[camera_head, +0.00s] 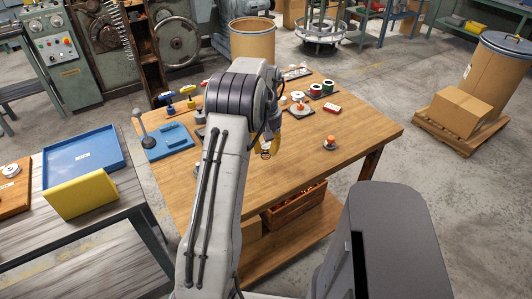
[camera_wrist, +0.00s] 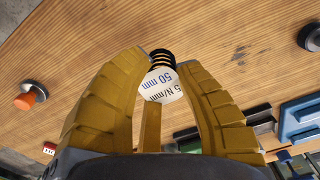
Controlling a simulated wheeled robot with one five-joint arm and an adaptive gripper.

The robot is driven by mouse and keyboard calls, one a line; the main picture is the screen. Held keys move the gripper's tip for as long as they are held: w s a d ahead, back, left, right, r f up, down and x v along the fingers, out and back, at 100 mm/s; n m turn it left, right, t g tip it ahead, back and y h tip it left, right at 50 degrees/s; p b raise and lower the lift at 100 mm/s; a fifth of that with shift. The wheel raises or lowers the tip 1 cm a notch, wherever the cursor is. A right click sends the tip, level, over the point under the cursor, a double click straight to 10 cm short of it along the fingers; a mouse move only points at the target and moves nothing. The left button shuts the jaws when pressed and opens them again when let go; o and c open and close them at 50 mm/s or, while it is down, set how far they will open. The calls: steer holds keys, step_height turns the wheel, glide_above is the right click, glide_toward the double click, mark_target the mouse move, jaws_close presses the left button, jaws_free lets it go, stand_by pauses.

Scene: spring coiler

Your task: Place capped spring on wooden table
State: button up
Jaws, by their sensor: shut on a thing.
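The capped spring (camera_wrist: 161,84) shows in the wrist view as a dark coil with a white cap printed with "50 mm" and "N/mm". My gripper (camera_wrist: 160,60) has its yellow fingers closed around it from both sides. In the head view, my gripper (camera_head: 264,148) is over the middle of the wooden table (camera_head: 345,120), partly behind my arm, with the dark coil (camera_head: 265,155) at its tip. Wood lies beyond the coil; I cannot tell whether it touches the tabletop.
An orange-topped piece (camera_head: 330,142) stands right of my gripper. Spools (camera_head: 315,90) and small parts sit at the back. A blue lever tool (camera_head: 168,138) is at the left. The right part of the tabletop is clear. A cardboard drum (camera_head: 252,40) stands behind.

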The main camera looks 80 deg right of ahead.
mark_target(266, 156)
steer(key=shift+f+p, duration=1.3)
steer(key=shift+p, duration=0.25)
steer(key=shift+f+p, duration=0.3)
steer(key=shift+f, duration=0.35)
steer(key=o, duration=1)
steer(key=shift+f, duration=0.1)
steer(key=shift+c, duration=0.2)
